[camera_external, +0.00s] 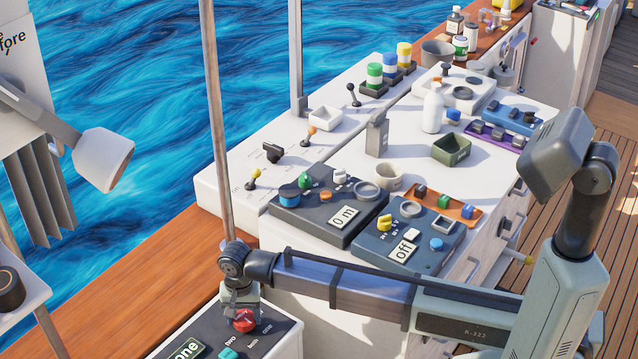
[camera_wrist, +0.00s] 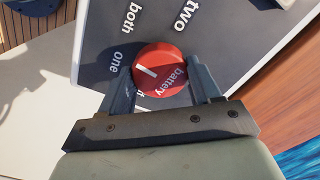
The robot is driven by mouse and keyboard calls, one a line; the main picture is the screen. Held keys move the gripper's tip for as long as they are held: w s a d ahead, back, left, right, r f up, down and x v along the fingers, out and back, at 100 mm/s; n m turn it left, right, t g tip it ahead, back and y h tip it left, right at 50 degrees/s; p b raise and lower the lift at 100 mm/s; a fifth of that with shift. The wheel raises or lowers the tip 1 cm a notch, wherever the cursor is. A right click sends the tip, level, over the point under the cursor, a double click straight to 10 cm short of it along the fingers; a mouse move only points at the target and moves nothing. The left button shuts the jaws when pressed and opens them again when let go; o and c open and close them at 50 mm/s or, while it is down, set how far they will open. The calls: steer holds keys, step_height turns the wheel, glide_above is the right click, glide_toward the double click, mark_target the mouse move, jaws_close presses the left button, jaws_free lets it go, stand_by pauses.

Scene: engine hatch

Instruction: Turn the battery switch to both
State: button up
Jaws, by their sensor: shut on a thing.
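The battery switch is a round red knob (camera_wrist: 158,70) with a white line, on a dark panel (camera_wrist: 235,45). In the wrist view the labels "one", "both" and "two" stand around it; the "battery" lettering is partly covered. The white line's upper-left end lies on the side of "one". My gripper (camera_wrist: 163,82) has one finger on each side of the knob and is shut on it. In the external view the red knob (camera_external: 244,320) shows under my gripper (camera_external: 241,300). A display (camera_external: 187,350) on that panel reads "one", cut by the frame edge.
A teal knob (camera_external: 228,354) sits close to the red one. Behind my arm, a blue panel (camera_external: 375,246) has a display reading "off", and a dark panel (camera_external: 312,222) one reading "0 m". A thin upright pole (camera_external: 215,120) stands close behind my gripper.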

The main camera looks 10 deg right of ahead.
mark_target(244, 317)
steer(key=shift+m, duration=2.2)
steer(key=o, duration=1.1)
steer(key=shift+c, duration=0.2)
step_height(244, 317, up, 14)
steer(key=shift+f, duration=0.15)
